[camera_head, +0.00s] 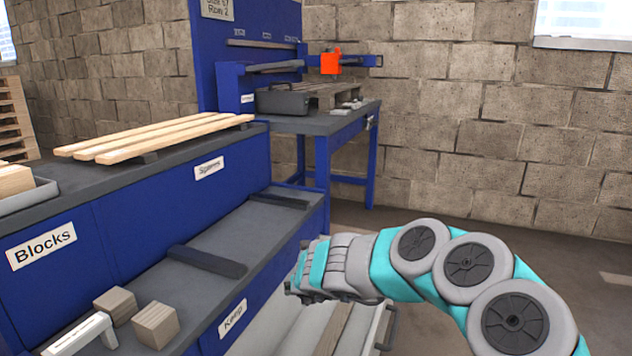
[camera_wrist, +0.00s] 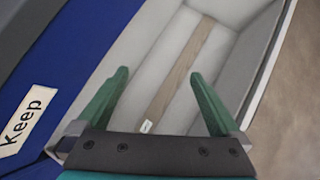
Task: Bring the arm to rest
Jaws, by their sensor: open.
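My gripper (camera_wrist: 158,98) shows in the wrist view with its two green fingers spread wide and nothing between them. It hangs over a pale bin (camera_wrist: 232,48) with a wooden slat (camera_wrist: 184,75) lying in it. A small white tag sits on the slat's near end. In the head view my arm (camera_head: 440,262) reaches in from the lower right, its wrist above the same bin (camera_head: 268,335). The fingers themselves are hidden there.
A blue bench bears labels reading Blocks (camera_head: 41,246) and Keep (camera_head: 232,318). Wooden slats (camera_head: 160,137) lie on its upper top. Wood blocks (camera_head: 156,325) stand on the lower shelf. A blue workstation (camera_head: 330,130) is behind. Floor at right is clear.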

